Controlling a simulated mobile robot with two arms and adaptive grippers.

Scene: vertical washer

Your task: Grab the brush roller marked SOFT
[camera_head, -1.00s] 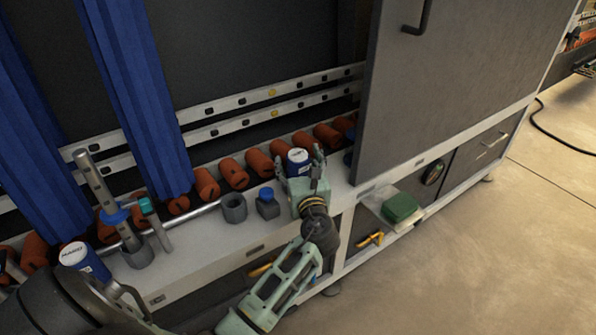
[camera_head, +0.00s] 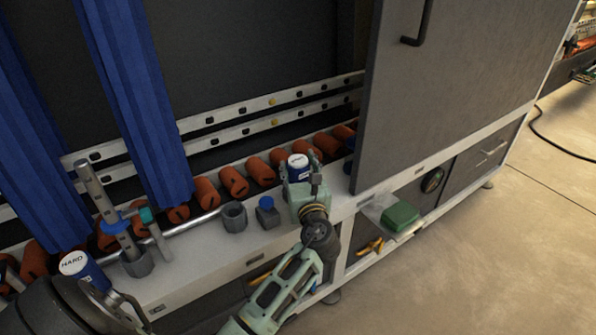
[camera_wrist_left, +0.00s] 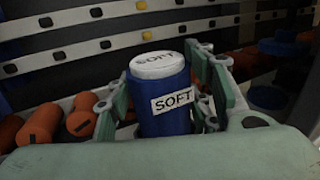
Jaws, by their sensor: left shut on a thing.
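The SOFT brush roller (camera_head: 299,174) is a blue upright cylinder with a white cap. Its white SOFT label faces the left wrist camera (camera_wrist_left: 173,101). My left gripper (camera_head: 301,180) is shut on it, one green finger on each side; its palm hides the roller's lower part in the head view. The roller stands at the washer's front ledge, and I cannot tell whether it still touches the ledge. A second blue roller, marked HARD (camera_head: 76,264), stands at the far left of the ledge. My right gripper is not in view.
A row of orange rollers (camera_head: 233,181) lies behind the ledge (camera_head: 210,262). A grey cup (camera_head: 234,217) and a small blue-capped bottle (camera_head: 267,213) stand left of my gripper. A grey door panel (camera_head: 440,100) rises at its right. Blue strips (camera_head: 140,100) hang at the left.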

